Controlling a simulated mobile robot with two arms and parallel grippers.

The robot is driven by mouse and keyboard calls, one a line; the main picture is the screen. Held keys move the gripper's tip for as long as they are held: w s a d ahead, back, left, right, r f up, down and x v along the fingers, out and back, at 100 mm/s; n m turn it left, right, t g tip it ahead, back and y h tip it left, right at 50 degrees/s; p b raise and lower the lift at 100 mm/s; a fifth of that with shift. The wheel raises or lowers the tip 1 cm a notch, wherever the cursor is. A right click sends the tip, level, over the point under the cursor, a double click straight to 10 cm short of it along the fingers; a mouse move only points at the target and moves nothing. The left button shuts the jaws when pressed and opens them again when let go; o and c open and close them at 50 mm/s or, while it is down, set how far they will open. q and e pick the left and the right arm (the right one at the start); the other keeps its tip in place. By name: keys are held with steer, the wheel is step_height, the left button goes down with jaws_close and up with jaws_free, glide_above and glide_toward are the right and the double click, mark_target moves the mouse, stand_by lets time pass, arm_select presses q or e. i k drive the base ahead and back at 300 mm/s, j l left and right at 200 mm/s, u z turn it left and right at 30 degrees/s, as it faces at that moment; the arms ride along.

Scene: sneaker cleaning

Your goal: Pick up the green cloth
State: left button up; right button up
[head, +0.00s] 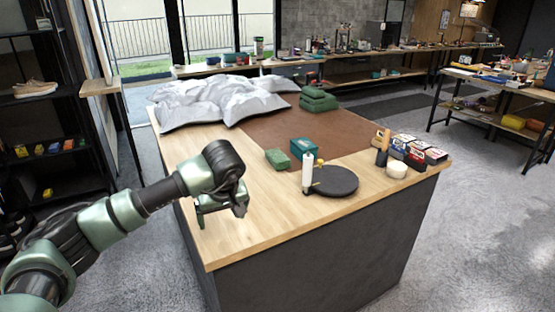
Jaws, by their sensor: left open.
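A small folded green cloth (277,159) lies on the wooden worktable, at the near left edge of the brown mat. A stack of folded green cloths (318,99) lies farther back on the mat. My left gripper (221,209) is over the near left part of the table, to the left of and nearer than the small green cloth, and apart from it. It is open, and I see nothing in it. My right gripper is out of view.
A teal box (304,147) stands just right of the small cloth. A round dark turntable (335,181) with a white bottle (308,170) is nearer. Small boxes (412,148) and a brush (382,148) stand at right. Crumpled grey-white sheeting (220,98) covers the back left. The front left tabletop is bare.

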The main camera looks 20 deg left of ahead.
mark_target(276, 158)
steer(key=i, duration=1.5)
